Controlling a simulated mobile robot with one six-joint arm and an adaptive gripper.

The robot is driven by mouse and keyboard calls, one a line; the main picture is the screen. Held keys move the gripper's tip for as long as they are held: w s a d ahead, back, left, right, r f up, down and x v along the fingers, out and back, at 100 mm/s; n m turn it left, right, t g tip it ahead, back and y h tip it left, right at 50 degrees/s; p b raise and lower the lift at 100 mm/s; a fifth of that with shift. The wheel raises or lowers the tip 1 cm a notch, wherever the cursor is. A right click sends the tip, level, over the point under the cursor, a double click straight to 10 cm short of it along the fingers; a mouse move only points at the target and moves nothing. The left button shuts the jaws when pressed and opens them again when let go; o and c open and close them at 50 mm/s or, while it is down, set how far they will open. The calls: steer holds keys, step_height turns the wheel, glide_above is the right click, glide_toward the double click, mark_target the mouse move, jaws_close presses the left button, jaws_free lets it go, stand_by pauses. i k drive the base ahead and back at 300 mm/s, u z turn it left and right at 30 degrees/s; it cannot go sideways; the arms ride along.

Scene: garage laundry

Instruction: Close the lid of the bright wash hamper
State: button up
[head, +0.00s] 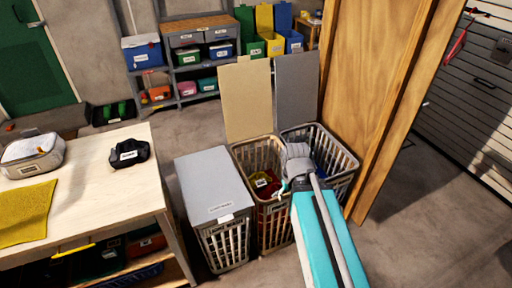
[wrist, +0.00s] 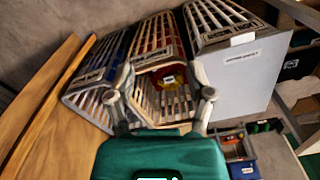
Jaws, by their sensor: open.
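Three slatted hampers stand in a row. The middle hamper (head: 258,221) has its cream lid (head: 247,100) raised upright and holds red and yellow items; it also shows in the wrist view (wrist: 167,104). The right hamper (head: 340,181) has its dark grey lid (head: 295,88) raised and holds something blue. The left hamper (head: 224,245) has its grey lid (head: 211,182) shut. I cannot read which label says bright wash. My gripper (head: 282,187) is over the middle hamper's right side, fingers spread and empty; it also shows in the wrist view (wrist: 163,82).
A wooden door panel (head: 372,90) stands close behind the right hamper. A workbench (head: 100,190) with a yellow cloth (head: 26,214) is at the left. Shelves with bins (head: 190,57) are at the back. Floor (head: 410,235) is clear at the right.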

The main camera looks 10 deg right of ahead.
mark_target(245, 85)
steer(key=k, duration=0.65)
steer(key=u, duration=0.45)
steer(key=i, duration=1.7)
steer(key=z, duration=0.45)
